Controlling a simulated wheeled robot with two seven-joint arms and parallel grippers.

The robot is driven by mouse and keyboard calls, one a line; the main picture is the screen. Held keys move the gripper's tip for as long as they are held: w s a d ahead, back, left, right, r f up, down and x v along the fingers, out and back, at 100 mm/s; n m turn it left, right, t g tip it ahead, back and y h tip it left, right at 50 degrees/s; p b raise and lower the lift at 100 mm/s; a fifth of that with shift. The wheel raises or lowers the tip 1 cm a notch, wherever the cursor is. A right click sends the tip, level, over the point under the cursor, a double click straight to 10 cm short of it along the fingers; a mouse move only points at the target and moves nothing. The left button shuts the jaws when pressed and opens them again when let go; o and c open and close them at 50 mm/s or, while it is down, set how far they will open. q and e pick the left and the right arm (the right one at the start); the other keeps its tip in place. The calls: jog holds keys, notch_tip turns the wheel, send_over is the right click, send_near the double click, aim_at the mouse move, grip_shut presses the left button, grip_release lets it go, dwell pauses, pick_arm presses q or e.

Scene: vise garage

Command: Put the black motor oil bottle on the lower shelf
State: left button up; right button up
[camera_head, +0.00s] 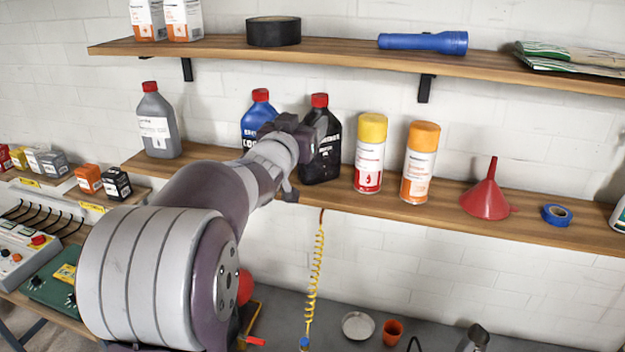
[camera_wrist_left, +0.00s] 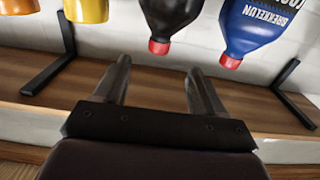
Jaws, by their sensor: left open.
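The black motor oil bottle (camera_head: 326,152) with a red cap stands upright on the lower shelf (camera_head: 390,205), between a blue bottle and a yellow-capped spray can. My left gripper (camera_head: 308,130) is at the bottle's left front side, and my arm hides part of the blue bottle (camera_head: 259,112). The left wrist view is upside down. There the open left gripper (camera_wrist_left: 160,66) has empty space between its fingers, with the black bottle (camera_wrist_left: 172,14) just beyond the tips. I cannot tell whether a finger touches it. My right gripper is not in view.
Yellow-capped (camera_head: 370,150) and orange-capped (camera_head: 420,160) cans stand to the right, then a red funnel (camera_head: 487,192) and blue tape (camera_head: 556,215). A grey bottle (camera_head: 157,122) stands left. The upper shelf (camera_head: 350,57) with its brackets hangs above.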

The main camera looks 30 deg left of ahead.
pick_arm(q)
jog(key=s+d+f+g+h, duration=0.1)
jog(key=s+d+f+g, duration=0.2)
jog(key=f, duration=0.6)
jog(key=s+d+f+g+h, duration=0.1)
jog(key=d+f+g, duration=0.35)
jog(key=f, duration=0.45)
jog(key=s+d+f+m+g+h, duration=0.1)
jog(key=s+d+f+g, duration=0.3)
jog(key=s+f, duration=0.3)
jog(key=s+d+f+m+g+h, duration=0.1)
jog(key=s+d+f+g, duration=0.4)
jog(key=s, duration=0.8)
notch_tip(320, 180, down, 2)
jog(key=shift+d+f+m, duration=0.2)
jog(key=shift+d+m, duration=0.2)
jog(key=shift+d, duration=0.75)
